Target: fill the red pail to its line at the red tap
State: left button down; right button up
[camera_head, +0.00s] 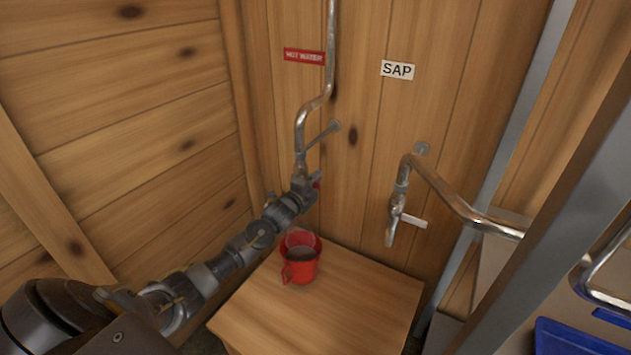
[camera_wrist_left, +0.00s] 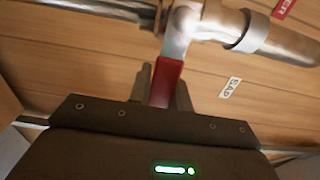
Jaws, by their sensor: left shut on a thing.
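The red pail (camera_head: 303,271) stands upright on a wooden stand (camera_head: 345,300), below the hot-water tap. A greyish surface, seemingly liquid, shows inside it; its fill line cannot be made out. My left gripper (camera_head: 309,187) is at the tap above the pail. In the left wrist view its fingers (camera_wrist_left: 163,92) are shut on the red tap handle (camera_wrist_left: 166,75). In the head view the gripper mostly hides the handle and the spout, so I cannot clearly see a stream. The silver tap pipe (camera_head: 300,130) comes down the wall. My right gripper is out of view.
A red hot-water sign (camera_head: 304,56) is on the wall. To its right are a SAP sign (camera_head: 397,70) and a second metal tap (camera_head: 394,215) with a white handle. A metal post (camera_head: 560,210) and a blue bin (camera_head: 575,338) are at the right. The stand's front is clear.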

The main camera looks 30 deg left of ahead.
pick_arm(q)
jog(key=c, duration=1.6)
grip_release()
jog(key=shift+f, duration=0.1)
jog(key=shift+o, duration=0.2)
jog(key=shift+s, duration=0.1)
jog(key=s+b, duration=0.1)
jog(key=s, duration=0.9)
jog(key=shift+s+d, duration=0.2)
jog(key=shift+s, duration=0.05)
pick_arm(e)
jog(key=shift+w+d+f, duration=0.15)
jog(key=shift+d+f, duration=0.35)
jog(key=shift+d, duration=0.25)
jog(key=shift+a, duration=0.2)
